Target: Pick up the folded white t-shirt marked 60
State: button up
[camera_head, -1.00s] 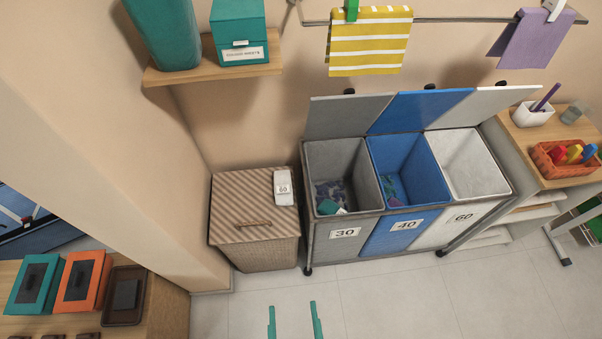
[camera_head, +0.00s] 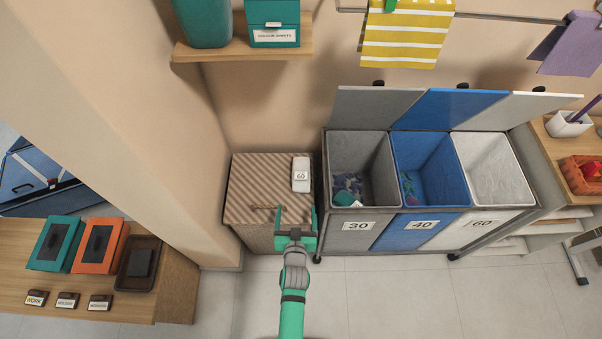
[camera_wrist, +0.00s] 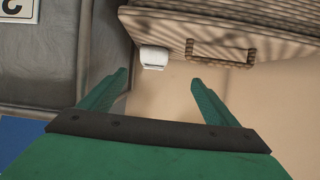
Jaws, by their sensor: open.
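The folded white t-shirt marked 60 (camera_head: 301,175) lies on the right side of the striped hamper lid (camera_head: 250,180). In the wrist view a small white piece (camera_wrist: 153,57) shows at the edge of the hamper; it may be the t-shirt. My gripper (camera_head: 296,215) is open and empty, in front of the hamper and nearer to me than the t-shirt in the head view. In the wrist view my two green fingers (camera_wrist: 158,90) are spread apart with nothing between them.
Three open bins, grey marked 30 (camera_head: 362,227), blue marked 40 (camera_head: 421,228) and white marked 60 (camera_head: 482,222), stand right of the hamper. A wall shelf (camera_head: 243,48) is above. A counter (camera_head: 180,285) with boxes is at left. The front floor is clear.

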send_near(301, 173)
jog(key=shift+w+f, duration=0.25)
jog(key=shift+f, duration=0.35)
jog(key=shift+x, duration=5.3)
jog(key=shift+s+f, duration=0.15)
jog(key=c, duration=1.2)
